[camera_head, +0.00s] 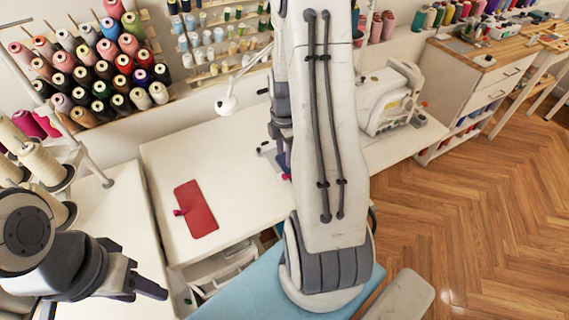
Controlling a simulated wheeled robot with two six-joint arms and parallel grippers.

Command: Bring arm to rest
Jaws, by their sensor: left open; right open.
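My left gripper (150,288) is at the lower left, with a dark finger pointing right beside the white table's front edge. It is open, and nothing shows in it. My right arm rises large through the middle of the view and hides much behind it. My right gripper (284,155) shows partly at that arm's left side, pointing down over the table. It is open; its far finger is largely hidden. A red cloth piece (197,212) lies flat on the white table (160,165), apart from both grippers, with a small pink item (179,211) at its left edge.
Racks of thread spools (105,70) line the back wall. A white sewing machine (390,100) stands right of my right arm. Cone spools (40,165) stand close to my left arm. A light blue surface (240,290) is below. Wooden floor (480,220) is open at right.

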